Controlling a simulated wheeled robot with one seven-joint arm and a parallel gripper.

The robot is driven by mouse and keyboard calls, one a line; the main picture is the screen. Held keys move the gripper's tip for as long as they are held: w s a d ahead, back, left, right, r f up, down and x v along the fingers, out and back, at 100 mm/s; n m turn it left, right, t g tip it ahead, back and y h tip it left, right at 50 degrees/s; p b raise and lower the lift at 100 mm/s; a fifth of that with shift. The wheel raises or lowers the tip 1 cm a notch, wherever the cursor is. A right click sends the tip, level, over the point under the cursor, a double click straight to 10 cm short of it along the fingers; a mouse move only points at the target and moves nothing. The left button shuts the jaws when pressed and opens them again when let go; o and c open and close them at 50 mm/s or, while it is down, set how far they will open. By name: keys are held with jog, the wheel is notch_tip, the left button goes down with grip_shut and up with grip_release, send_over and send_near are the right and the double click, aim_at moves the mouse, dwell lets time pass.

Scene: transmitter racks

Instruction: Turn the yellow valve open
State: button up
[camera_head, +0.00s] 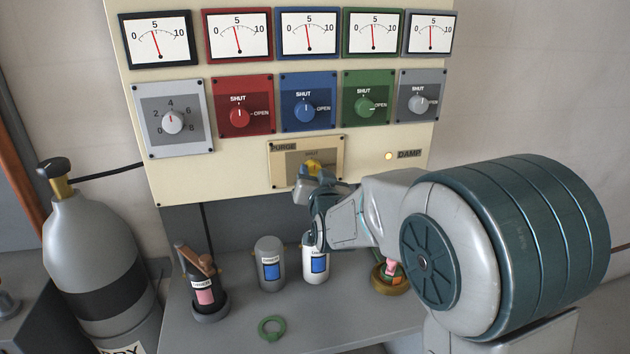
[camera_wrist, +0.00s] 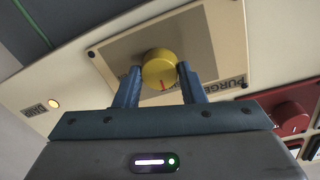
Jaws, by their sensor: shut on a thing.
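The yellow valve (camera_wrist: 158,70) is a round knob with a red pointer mark, on the tan PURGE plate (camera_wrist: 115,52). In the head view the yellow valve (camera_head: 313,166) is partly covered by my gripper. The PURGE plate (camera_head: 280,175) sits low on the cream panel. My gripper (camera_wrist: 158,82) has one blue finger on each side of the knob and is shut on it. In the head view my gripper (camera_head: 312,180) reaches the plate from below and the right. The red mark on the knob points down toward my gripper in the wrist view.
Red (camera_head: 239,116), blue (camera_head: 306,111) and green (camera_head: 366,108) knobs sit above the plate, under several gauges. A lit DAMP lamp (camera_head: 388,156) is right of the plate.

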jog(key=m+b, duration=0.6)
jog(key=b, duration=0.3)
jog(key=m+b, duration=0.6)
jog(key=b, duration=0.3)
jog(key=shift+d+f+m+g+y+b, duration=0.1)
jog(key=shift+f+m+g+y+b, duration=0.05)
jog(key=shift+m+g+y+b, duration=0.2)
jog(key=shift+r+m+b, duration=0.2)
jog(key=shift+m+b, duration=0.8)
jog(key=shift+m, duration=0.75)
jog(key=o, duration=1)
